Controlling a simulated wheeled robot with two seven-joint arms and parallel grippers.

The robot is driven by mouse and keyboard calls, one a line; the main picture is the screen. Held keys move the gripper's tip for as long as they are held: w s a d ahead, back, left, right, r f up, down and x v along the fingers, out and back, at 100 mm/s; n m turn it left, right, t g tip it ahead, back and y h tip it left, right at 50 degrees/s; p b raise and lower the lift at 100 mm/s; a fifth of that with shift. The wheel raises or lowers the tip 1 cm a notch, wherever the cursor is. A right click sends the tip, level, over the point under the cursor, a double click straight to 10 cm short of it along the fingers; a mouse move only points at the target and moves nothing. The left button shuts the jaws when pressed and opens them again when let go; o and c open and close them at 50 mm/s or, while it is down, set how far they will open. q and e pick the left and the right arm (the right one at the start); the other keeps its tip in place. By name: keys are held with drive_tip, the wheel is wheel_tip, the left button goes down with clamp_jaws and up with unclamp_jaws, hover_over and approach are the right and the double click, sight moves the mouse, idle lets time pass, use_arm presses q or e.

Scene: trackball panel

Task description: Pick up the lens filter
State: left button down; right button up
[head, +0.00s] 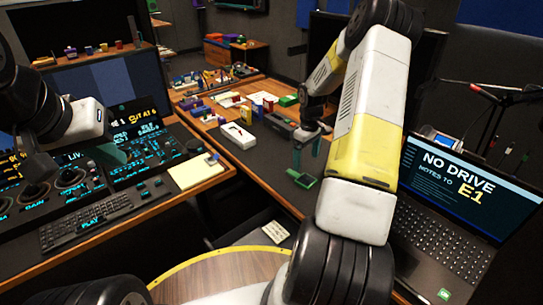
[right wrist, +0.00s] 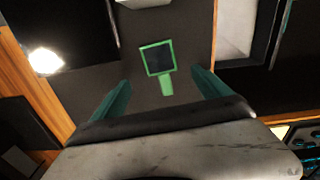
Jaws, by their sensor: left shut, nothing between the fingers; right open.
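The lens filter (head: 306,182) is a small dark square in a green frame with a short green handle. It lies on the dark top of the middle desk, near its front edge. My right gripper (head: 309,157) is open above it, with teal fingers pointing down. In the right wrist view the filter (right wrist: 159,58) lies ahead, between the lines of the two spread fingers (right wrist: 161,80), with its handle pointing toward the gripper. Nothing is between the fingers. My left gripper (head: 112,154) is shut and empty, over the left console.
A white tray-like box (head: 238,135) and several coloured small items stand further back on the desk. A laptop (head: 458,195) is at the right. A yellow notepad (head: 198,172) lies on the left console (head: 130,210). The desk around the filter is clear.

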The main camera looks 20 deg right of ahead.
sight(303, 178)
drive_tip(key=f, duration=0.2)
drive_tip(key=w+f, duration=0.1)
drive_tip(key=f, duration=0.1)
wheel_tip(303, 178, down, 5)
drive_tip(key=shift+s+a+f, duration=0.1)
drive_tip(key=shift+a+f, duration=0.05)
drive_tip(key=shift+c, duration=0.5)
drive_tip(key=c, duration=1.4)
drive_tip(key=shift+o, duration=0.2)
